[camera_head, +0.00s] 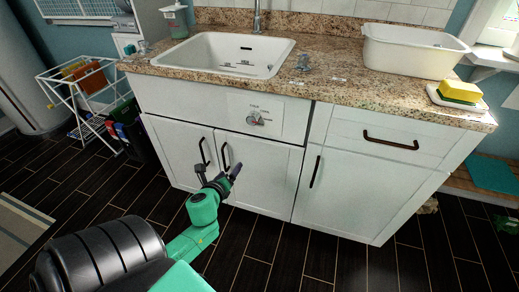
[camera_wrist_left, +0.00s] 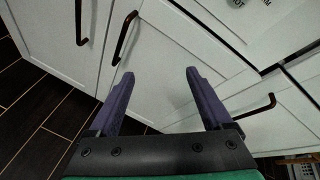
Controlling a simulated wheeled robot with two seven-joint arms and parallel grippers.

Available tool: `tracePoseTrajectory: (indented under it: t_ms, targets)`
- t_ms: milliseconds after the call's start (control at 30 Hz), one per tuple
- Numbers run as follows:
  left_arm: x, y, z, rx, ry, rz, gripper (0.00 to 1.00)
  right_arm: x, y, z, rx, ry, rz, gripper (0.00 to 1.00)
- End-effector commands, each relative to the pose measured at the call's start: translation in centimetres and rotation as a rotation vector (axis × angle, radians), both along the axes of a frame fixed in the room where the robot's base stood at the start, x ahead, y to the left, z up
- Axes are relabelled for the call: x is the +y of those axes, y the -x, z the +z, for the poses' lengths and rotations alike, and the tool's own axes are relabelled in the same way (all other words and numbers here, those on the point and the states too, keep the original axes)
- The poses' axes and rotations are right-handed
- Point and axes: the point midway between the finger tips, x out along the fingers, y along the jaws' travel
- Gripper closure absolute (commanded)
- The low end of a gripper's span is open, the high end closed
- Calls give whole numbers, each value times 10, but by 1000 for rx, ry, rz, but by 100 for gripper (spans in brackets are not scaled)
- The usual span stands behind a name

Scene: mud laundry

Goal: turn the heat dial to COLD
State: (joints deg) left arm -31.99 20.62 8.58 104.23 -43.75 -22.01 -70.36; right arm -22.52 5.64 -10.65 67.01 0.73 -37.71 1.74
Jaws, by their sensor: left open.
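The heat dial (camera_head: 255,119) is a small grey knob on a pale panel (camera_head: 276,105) below the sink, with small lettering around it. Its setting is too small to read. My left gripper (camera_head: 218,171) is open and empty, lower than the dial and to its left in the head view, in front of the cabinet doors. In the left wrist view, its two purple fingers (camera_wrist_left: 160,73) stand apart with only the white cabinet front beyond them. The dial's knob is outside that view; only bits of lettering show at its top edge. My right gripper is not in view.
Dark door handles (camera_head: 226,156) stick out near my left gripper. A drawer handle (camera_head: 390,140) is at the right. The granite counter (camera_head: 330,84) overhangs the panel and bears a white basin (camera_head: 412,52) and a yellow sponge (camera_head: 460,90). A drying rack (camera_head: 88,90) stands left.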

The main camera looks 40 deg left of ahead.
Motion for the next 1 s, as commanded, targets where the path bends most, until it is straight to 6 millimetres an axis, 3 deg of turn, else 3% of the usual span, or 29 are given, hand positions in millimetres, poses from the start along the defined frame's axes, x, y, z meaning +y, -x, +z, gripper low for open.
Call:
tracePoseTrajectory:
  t_ms: [33,100,200,300,467,800,1000]
  targets:
    - [-5,-10,7,-44,-198,-77,17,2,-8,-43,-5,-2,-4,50]
    - [-16,-16,54,-87,-439,-143,17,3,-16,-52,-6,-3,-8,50]
    - [-29,-16,98,-122,-646,-181,17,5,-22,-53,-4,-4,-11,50]
    - [-32,-20,117,-133,-708,-187,17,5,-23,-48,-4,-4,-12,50]
    - [-21,-48,121,-134,-709,-187,17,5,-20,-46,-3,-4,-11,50]
    - [10,-128,118,-133,-702,-184,17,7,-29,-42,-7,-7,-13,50]
    - [19,-149,117,-131,-699,-186,17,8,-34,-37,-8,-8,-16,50]
